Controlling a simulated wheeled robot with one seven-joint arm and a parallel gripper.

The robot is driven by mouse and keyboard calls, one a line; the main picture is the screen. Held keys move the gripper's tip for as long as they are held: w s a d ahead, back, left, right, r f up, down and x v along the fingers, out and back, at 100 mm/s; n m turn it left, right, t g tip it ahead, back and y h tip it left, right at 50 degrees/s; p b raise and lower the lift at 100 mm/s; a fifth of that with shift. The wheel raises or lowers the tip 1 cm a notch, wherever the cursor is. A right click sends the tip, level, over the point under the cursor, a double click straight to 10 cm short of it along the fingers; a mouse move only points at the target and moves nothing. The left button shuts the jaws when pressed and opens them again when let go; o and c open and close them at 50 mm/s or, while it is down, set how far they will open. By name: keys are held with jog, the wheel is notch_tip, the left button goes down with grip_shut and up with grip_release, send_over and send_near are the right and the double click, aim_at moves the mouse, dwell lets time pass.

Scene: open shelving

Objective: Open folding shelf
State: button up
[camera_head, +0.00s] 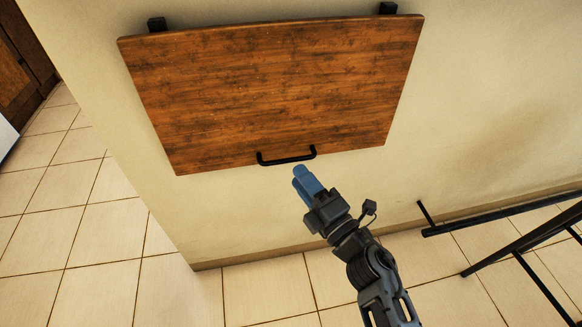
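The folding shelf (270,90) is a brown wooden board that hangs flat down against the cream wall. Two black brackets hold its top edge, one at the left (157,24) and one at the right (388,8). A black bar handle (287,158) is fixed near the middle of its lower edge. My gripper (301,172) has blue fingers and is just below the handle in the picture, apparently not around it. The fingers overlap from this angle, so whether they are open or shut is unclear. I see nothing held.
Black metal rails (520,245) stand at the lower right, close to my arm's side. The cream wall (480,100) ends at a corner at the left. Tiled floor (95,250) lies clear at the left. A dark wooden door or cabinet (18,75) shows at the far left.

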jog(key=x, duration=0.4)
jog(key=shift+w+a+b, duration=0.25)
jog(key=shift+w+b, duration=0.05)
jog(key=shift+b, duration=0.05)
grip_shut()
dwell(0.4)
